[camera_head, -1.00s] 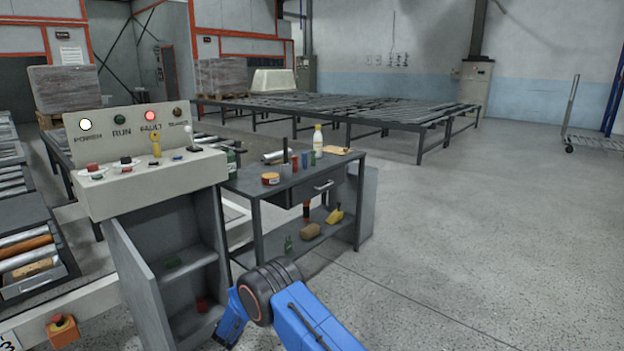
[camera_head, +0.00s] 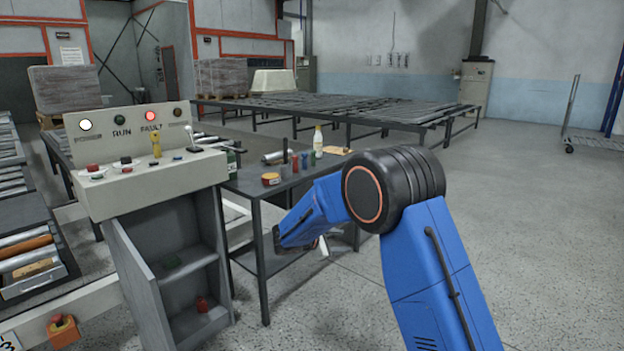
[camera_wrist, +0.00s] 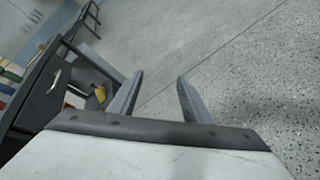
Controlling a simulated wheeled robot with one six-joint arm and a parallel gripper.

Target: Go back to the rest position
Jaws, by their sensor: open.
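My gripper (camera_wrist: 160,95) shows in the wrist view with its two fingers apart and nothing between them; speckled grey floor lies beyond the fingertips. In the head view my blue arm is raised and bent in front of the dark work table (camera_head: 256,225), and its end points down and left. The gripper's fingers are mostly hidden behind the arm there. The table's drawer front (camera_wrist: 50,90) shows at the left of the wrist view, beside the gripper and apart from it.
A control console (camera_head: 150,185) with an open cabinet below stands at the left. Bottles and jars, including a white bottle (camera_head: 318,140), stand on the table. A yellow item (camera_wrist: 100,94) lies on its lower shelf. Roller conveyors (camera_head: 340,107) stand behind.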

